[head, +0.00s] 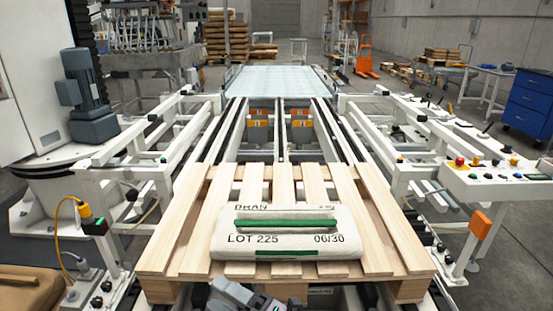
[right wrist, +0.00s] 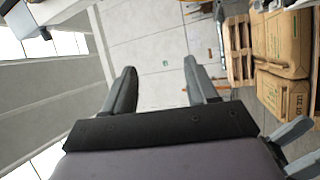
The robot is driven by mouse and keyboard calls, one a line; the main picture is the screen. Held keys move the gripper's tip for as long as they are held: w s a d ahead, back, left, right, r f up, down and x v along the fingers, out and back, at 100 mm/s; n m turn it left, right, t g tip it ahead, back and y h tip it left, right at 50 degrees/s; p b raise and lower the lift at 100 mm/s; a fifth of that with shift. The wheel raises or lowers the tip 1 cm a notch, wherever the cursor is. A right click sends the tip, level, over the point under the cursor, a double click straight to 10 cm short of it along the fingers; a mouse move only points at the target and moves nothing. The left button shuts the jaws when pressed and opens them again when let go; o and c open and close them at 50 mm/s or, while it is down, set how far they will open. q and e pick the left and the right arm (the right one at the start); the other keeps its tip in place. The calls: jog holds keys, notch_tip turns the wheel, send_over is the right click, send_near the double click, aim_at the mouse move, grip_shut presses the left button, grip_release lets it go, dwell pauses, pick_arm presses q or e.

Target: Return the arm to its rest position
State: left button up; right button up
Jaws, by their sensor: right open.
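My right gripper (head: 247,296) shows at the bottom edge of the head view, just in front of the near edge of the wooden pallet, and is partly cut off by the frame. In the right wrist view its two fingers (right wrist: 160,80) stand wide apart with nothing between them, over bare grey floor. A white sack (head: 288,228) marked LOT 225, with two green strips, lies flat on the near part of the pallet (head: 165,235), apart from the gripper. My left gripper is not seen.
The pallet sits on a roller conveyor (head: 270,78) between white frames. A control panel (head: 495,180) stands to the right and a grey motor (head: 88,95) to the left. Brown sacks (right wrist: 285,95) on a wooden pallet (right wrist: 237,50) show in the right wrist view.

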jog(key=d+f+m+t+h, duration=0.65)
jog(key=d+m, duration=0.35)
jog(key=m, duration=0.3)
jog(key=s+d+f+m+g+h, duration=0.3)
jog(key=s+d+f+m+h, duration=0.25)
jog(key=s+d+m, duration=0.35)
jog(key=s+d+f+m+g+h, duration=0.2)
jog(key=s+d+f+m+h, duration=0.2)
jog(key=s+d+f, duration=0.45)
jog(key=w+f+b, duration=0.3)
jog(key=f+b, duration=0.4)
jog(key=b, duration=0.4)
notch_tip(320, 180, up, 14)
jog(key=d+p, duration=0.2)
jog(key=p, duration=1.4)
jog(key=shift+s+d+f+m, duration=0.15)
jog(key=shift+s+m, duration=0.15)
jog(key=shift+s, duration=0.15)
